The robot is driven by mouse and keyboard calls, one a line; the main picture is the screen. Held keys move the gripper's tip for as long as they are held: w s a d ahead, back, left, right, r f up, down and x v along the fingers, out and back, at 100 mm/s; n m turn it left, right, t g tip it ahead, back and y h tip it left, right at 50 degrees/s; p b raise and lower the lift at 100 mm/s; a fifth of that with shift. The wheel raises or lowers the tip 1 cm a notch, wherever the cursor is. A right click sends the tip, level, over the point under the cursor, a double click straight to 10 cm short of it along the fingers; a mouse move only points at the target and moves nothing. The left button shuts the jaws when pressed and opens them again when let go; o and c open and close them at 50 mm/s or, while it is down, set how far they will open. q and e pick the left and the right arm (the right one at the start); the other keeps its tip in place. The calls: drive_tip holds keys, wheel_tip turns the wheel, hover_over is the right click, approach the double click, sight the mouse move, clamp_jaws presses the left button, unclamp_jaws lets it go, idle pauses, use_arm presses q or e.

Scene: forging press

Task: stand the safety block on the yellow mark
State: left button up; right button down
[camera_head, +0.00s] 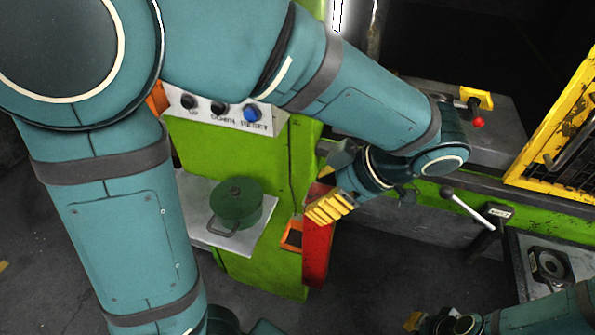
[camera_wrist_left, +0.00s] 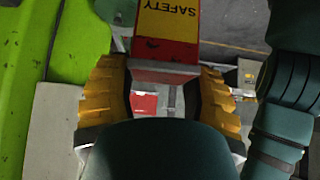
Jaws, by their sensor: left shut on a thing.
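The safety block (camera_head: 318,255) is a long red bar hanging beside the green press column. My left gripper (camera_head: 328,207), with yellow ribbed fingers, is shut on its upper part. In the left wrist view the block (camera_wrist_left: 165,52) shows red with a yellow SAFETY label, between the fingers of my left gripper (camera_wrist_left: 160,100). My right gripper (camera_head: 415,321) is only partly in view at the bottom edge, and its jaws cannot be made out. I cannot make out a yellow mark for certain.
An orange open holder (camera_head: 291,236) is on the column next to the block. A green pot (camera_head: 236,204) stands on a grey shelf (camera_head: 194,200). The press bed (camera_head: 450,128) is at the right, by a yellow mesh guard (camera_head: 545,125) and a black-knobbed lever (camera_head: 468,205).

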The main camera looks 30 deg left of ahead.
use_arm(q)
drive_tip(key=w+a+p, duration=0.2)
drive_tip(key=w+a, duration=0.9)
wheel_tip(320, 180, down, 7)
drive_tip(key=shift+s+a, duration=0.15)
drive_tip(key=shift+a, duration=0.1)
idle(0.4)
drive_tip(key=o, duration=1.3)
drive_tip(key=shift+s, duration=0.1)
drive_tip(key=shift+c, duration=0.2)
drive_tip(key=v, duration=1.2)
